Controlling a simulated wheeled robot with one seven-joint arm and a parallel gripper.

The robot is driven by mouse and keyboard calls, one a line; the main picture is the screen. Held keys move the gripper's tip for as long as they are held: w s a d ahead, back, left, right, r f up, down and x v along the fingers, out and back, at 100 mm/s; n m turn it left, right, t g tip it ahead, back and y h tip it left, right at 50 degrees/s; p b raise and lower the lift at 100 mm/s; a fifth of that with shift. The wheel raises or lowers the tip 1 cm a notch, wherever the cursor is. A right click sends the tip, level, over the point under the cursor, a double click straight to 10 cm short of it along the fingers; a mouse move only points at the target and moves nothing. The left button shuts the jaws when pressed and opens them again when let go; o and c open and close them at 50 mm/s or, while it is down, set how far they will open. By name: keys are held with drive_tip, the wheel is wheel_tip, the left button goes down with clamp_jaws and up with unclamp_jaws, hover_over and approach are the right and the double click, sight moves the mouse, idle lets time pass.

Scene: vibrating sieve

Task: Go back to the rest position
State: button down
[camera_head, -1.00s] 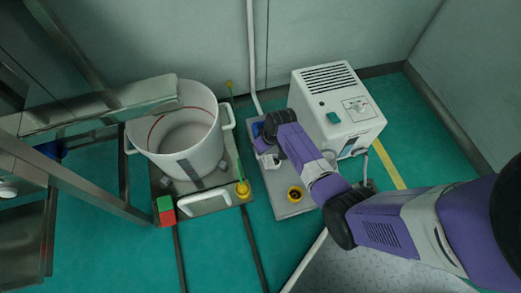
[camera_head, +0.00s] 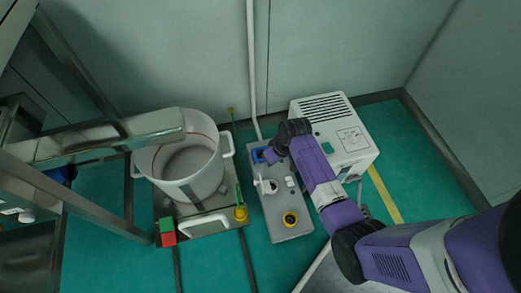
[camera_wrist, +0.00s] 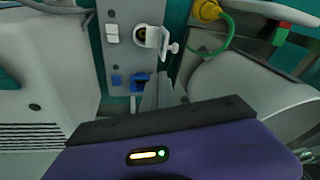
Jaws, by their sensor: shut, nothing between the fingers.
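My gripper (camera_wrist: 158,92) is shut and empty in the wrist view, its grey fingers pointing toward a blue connector (camera_wrist: 140,80) on a grey control panel (camera_wrist: 118,12). Whether the fingertips touch the connector cannot be told. In the head view my arm reaches in from the lower right, and its end is above the far end of the panel (camera_head: 272,218). The fingers are hard to make out there.
A large white pot (camera_head: 185,182) with handles stands left of the panel, beside a red and green block (camera_head: 167,232). A white box with vents (camera_head: 346,140) stands right of my arm's end. A metal frame (camera_head: 100,143) fills the left. Green floor (camera_head: 215,270) is clear in front.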

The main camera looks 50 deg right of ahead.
drive_tip(key=w+d+r+m+t+h, duration=0.1)
drive_tip(key=w+r+t+h, duration=0.15)
drive_tip(key=r, duration=0.25)
drive_tip(key=w+d+r+m+t+h, duration=0.1)
drive_tip(key=w+d+r+t+h, duration=0.15)
drive_tip(key=r+t, duration=0.2)
drive_tip(key=s+a+r+n+t+y, duration=0.2)
drive_tip(key=s+a+r+t, duration=0.4)
drive_tip(key=s+a+r, duration=1.4)
drive_tip(key=s+a+r+n+g+y, duration=0.1)
drive_tip(key=s+a+r+n+y, duration=0.15)
drive_tip(key=s, duration=0.65)
wheel_tip(320, 180, up, 21)
drive_tip(key=p, duration=2)
drive_tip(key=shift+s+f, duration=0.15)
drive_tip(key=shift+s, duration=0.05)
